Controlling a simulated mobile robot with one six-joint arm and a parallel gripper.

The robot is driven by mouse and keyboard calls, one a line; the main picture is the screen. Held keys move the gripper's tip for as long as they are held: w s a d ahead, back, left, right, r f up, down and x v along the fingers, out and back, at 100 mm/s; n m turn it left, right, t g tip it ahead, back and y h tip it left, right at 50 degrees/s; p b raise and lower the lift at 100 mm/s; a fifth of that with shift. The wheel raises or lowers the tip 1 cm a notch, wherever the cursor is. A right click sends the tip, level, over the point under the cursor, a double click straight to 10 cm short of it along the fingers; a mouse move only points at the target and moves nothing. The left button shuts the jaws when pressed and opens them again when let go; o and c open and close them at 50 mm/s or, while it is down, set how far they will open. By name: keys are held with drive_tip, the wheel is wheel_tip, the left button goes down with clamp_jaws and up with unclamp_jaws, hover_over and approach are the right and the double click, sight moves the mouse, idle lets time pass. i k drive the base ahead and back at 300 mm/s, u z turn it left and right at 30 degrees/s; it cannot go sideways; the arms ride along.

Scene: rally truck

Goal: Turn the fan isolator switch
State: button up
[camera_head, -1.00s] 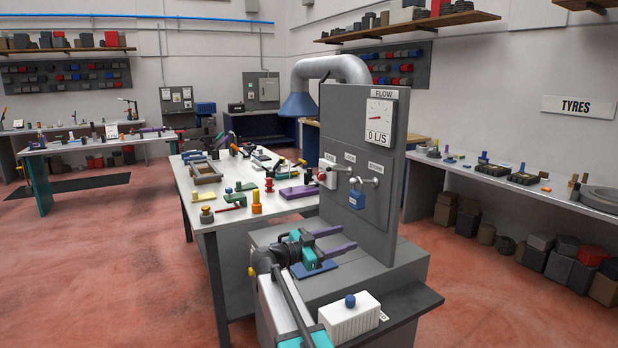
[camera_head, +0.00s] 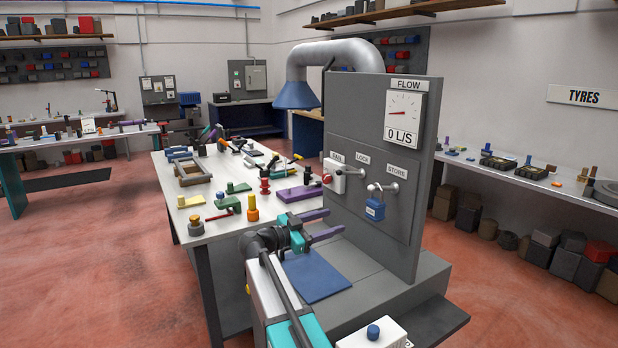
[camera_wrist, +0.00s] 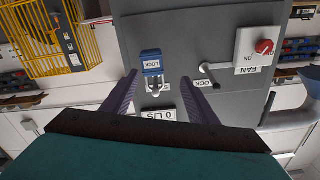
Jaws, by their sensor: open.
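The fan isolator switch (camera_head: 338,176) is a white box with a red knob on the upright grey panel (camera_head: 355,125), under the FAN label. In the wrist view the switch (camera_wrist: 256,48) is upside down at upper right, and its ON marking is readable. The knob's exact angle is unclear. A blue padlock (camera_head: 375,209) hangs from the STORE hook. The LOCK hook (camera_wrist: 218,68) is empty. My gripper (camera_head: 334,221) is open and empty in front of the panel, lower than the switch and apart from it. In the wrist view the padlock (camera_wrist: 152,64) appears between the purple fingers (camera_wrist: 160,78).
A gauge (camera_head: 404,117) above the hooks reads 0 L/S. A blue pad (camera_head: 317,276) lies on the panel's base. A white box with a blue knob (camera_head: 373,332) stands at front. A cluttered workbench (camera_head: 215,228) is to the left. A duct (camera_head: 335,52) runs behind the panel.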

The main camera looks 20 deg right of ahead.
sight(326, 178)
drive_tip(key=z, duration=0.05)
drive_tip(key=i, duration=1.05)
